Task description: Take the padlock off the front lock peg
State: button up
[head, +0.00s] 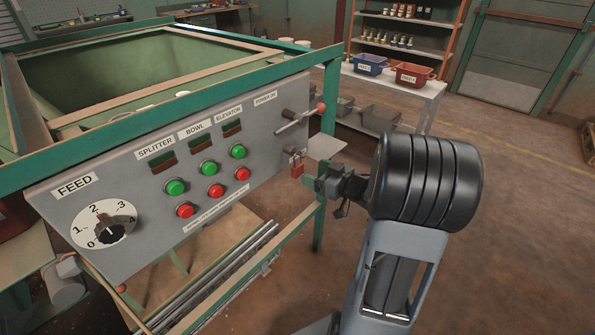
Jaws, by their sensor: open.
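The small red padlock (297,170) hangs upright by its shackle at the right end of the grey control panel (140,188), below the power switch lever. The lock peg (290,151) sticks out of the panel just above it, and the shackle appears to be on it. My gripper (312,183) is open, just right of the padlock and close to it. The fingers are small and partly hidden by the wrist, so I cannot tell whether they touch the padlock. They hold nothing that I can see.
A lever with a red knob (320,108) juts out just above the peg. The green frame post (330,130) stands close behind the padlock. A white table with a blue bin (370,64) and a red bin (413,75) is farther back.

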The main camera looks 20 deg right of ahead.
aim_at(300, 166)
jog(key=shift+b+x, duration=0.5)
jog(key=shift+x, duration=3.2)
jog(key=c, duration=1)
jog(key=shift+c, duration=0.2)
jog(key=shift+r, duration=0.15)
